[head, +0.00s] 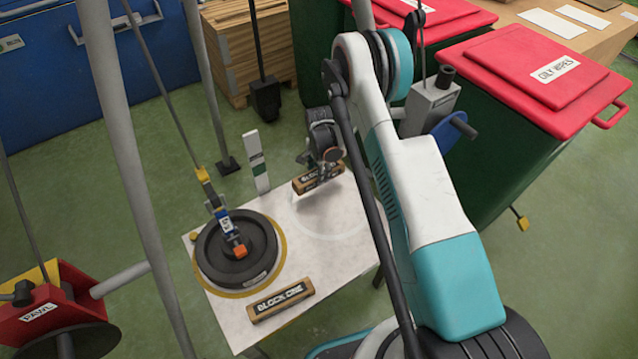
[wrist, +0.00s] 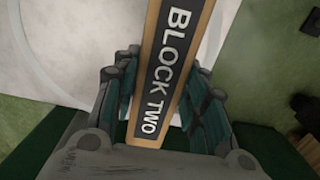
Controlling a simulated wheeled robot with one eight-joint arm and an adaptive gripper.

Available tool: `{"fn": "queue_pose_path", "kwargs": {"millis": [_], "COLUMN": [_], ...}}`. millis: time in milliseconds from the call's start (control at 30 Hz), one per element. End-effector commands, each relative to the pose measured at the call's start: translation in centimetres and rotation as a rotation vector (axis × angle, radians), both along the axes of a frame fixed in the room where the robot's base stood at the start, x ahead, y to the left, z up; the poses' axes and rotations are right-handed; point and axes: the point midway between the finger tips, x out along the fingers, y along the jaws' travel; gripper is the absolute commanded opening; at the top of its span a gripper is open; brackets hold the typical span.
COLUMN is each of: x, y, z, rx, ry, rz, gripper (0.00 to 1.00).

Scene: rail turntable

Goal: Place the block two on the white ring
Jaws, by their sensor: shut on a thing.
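Block two (head: 319,178) is a wooden bar with a black label, at the far right part of the white table. The wrist view shows its label, BLOCK TWO (wrist: 166,75), clearly. My gripper (head: 322,160) is shut on the block, with a teal-padded finger (wrist: 120,88) on either side of it. The white ring (head: 331,238) is a faint circle on the tabletop; the block is at its far side, and my arm hides part of its right side. An arc of the ring (wrist: 30,60) shows in the wrist view. I cannot tell how high the block is above the table.
Block one (head: 281,299) lies at the table's near edge. A dark round turntable weight (head: 222,262) with a hook and cable sits inside a yellow ring at left. Red-lidded bins (head: 540,75) stand at right.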

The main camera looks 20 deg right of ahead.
Motion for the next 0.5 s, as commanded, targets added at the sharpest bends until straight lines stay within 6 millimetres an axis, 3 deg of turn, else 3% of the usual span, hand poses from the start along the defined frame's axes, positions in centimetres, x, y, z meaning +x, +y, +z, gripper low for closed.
{"fn": "queue_pose_path", "kwargs": {"millis": [167, 400, 500], "x": [0.0, 0.0, 0.0], "y": [0.0, 0.0, 0.0], "z": [-1.2, -4.5, -4.6], "rx": [0.0, 0.0, 0.0], "ry": [0.0, 0.0, 0.0], "rz": [0.0, 0.0, 0.0], "gripper": [0.07, 0.07, 0.07]}}
